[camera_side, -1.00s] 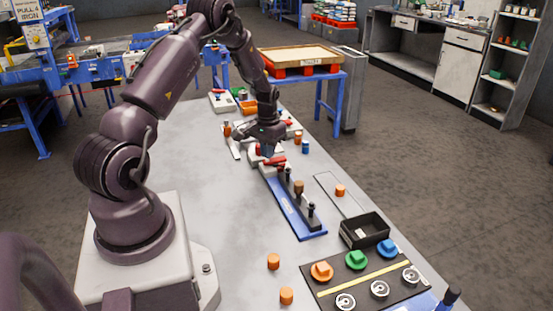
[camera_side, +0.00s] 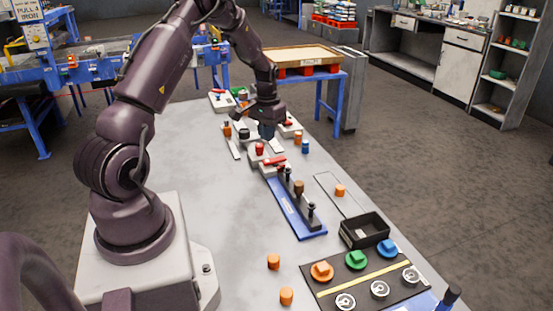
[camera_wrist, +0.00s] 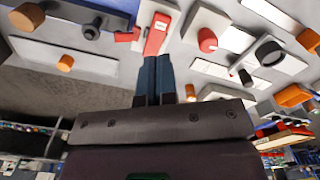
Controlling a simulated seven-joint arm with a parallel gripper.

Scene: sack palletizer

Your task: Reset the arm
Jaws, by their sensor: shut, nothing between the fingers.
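My gripper (camera_side: 266,132) hangs above the far part of the grey table (camera_side: 195,180), over several small fixtures. In the wrist view its two dark blue fingers (camera_wrist: 155,80) are pressed together with nothing between them. Just in front of the fingertips, in the wrist view, is a fixture with a red lever (camera_wrist: 157,33). A red button (camera_wrist: 207,40) on a pale block lies to its right. In the side view the red lever (camera_side: 274,161) and the red button (camera_side: 259,148) sit a little below and nearer than the gripper.
A blue rail (camera_side: 297,212) with dark pegs lies nearer, beside a black open box (camera_side: 364,230). A dark board (camera_side: 335,281) with coloured knobs is at the near edge. Loose orange cylinders (camera_side: 273,262) stand on the table. The table's left middle is clear.

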